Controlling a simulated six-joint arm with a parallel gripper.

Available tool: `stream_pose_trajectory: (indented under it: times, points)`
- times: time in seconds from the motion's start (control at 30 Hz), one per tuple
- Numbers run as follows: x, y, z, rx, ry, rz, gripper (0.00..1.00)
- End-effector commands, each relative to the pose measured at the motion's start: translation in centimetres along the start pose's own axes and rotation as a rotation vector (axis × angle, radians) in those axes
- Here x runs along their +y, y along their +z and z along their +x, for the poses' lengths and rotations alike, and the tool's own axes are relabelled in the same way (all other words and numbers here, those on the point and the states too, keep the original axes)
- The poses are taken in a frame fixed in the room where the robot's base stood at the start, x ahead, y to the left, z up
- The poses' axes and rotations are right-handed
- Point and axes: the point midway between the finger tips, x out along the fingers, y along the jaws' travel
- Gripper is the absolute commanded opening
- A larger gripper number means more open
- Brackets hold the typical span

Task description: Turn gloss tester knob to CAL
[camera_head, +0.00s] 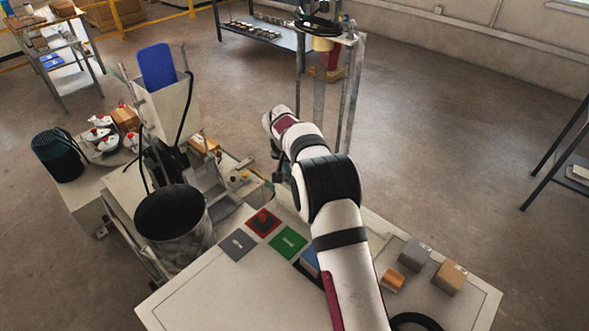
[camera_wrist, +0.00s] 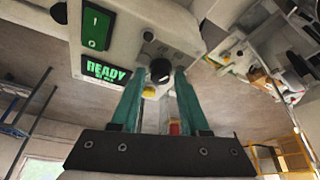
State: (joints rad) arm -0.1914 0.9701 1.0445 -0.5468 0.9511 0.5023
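The gloss tester (camera_wrist: 130,35) appears upside down in the wrist view as a pale box. It has a lit green switch (camera_wrist: 96,28) and a dark display (camera_wrist: 106,70) reading READY in green, with smaller text I cannot read. Its round black knob (camera_wrist: 160,70) is on the same face; its pointer direction and any CAL mark are not legible. My gripper (camera_wrist: 159,73) has its two teal fingers apart, one on each side of the knob, with a small gap visible. In the head view my arm hides most of the gripper and I cannot pick out the knob.
In the head view, a table (camera_head: 190,290) holds red, green (camera_head: 288,242) and grey tiles, with blocks (camera_head: 448,278) at right. A dark bucket (camera_head: 172,222) and a machine with a blue panel (camera_head: 157,66) stand left of my arm.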

Motion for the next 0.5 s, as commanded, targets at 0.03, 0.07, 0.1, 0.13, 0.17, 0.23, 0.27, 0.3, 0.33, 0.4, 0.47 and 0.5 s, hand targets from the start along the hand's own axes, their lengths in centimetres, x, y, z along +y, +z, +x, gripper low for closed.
stream_pose_trajectory:
  times: [0.03, 0.07, 0.1, 0.13, 0.17, 0.23, 0.27, 0.3, 0.33, 0.4, 0.47, 0.5]
  points:
    - [0.0, 0.0, -0.01, 0.0, 0.0, 0.0, 0.34]
    - [0.0, 0.0, -0.01, 0.0, 0.0, 0.0, 0.29]
    - [0.0, 0.0, -0.01, 0.0, 0.0, 0.0, 0.22]
    - [0.0, 0.0, -0.02, 0.0, 0.0, 0.0, 0.16]
    - [0.0, 0.0, -0.02, 0.0, 0.0, 0.0, 0.11]
    - [0.01, 0.0, -0.02, 0.0, 0.0, 0.0, 0.0]
    - [0.01, 0.0, -0.03, 0.0, 0.0, 0.0, 0.0]
    - [0.01, 0.0, -0.03, 0.0, 0.0, 0.0, 0.0]
    - [0.01, 0.0, -0.03, 0.0, 0.0, 0.0, 0.0]
    - [0.01, 0.0, -0.03, 0.0, 0.0, -0.001, 0.0]
    - [0.03, 0.0, -0.04, 0.0, -0.001, -0.004, 0.0]
    - [0.04, -0.01, -0.04, 0.0, -0.003, -0.008, 0.0]
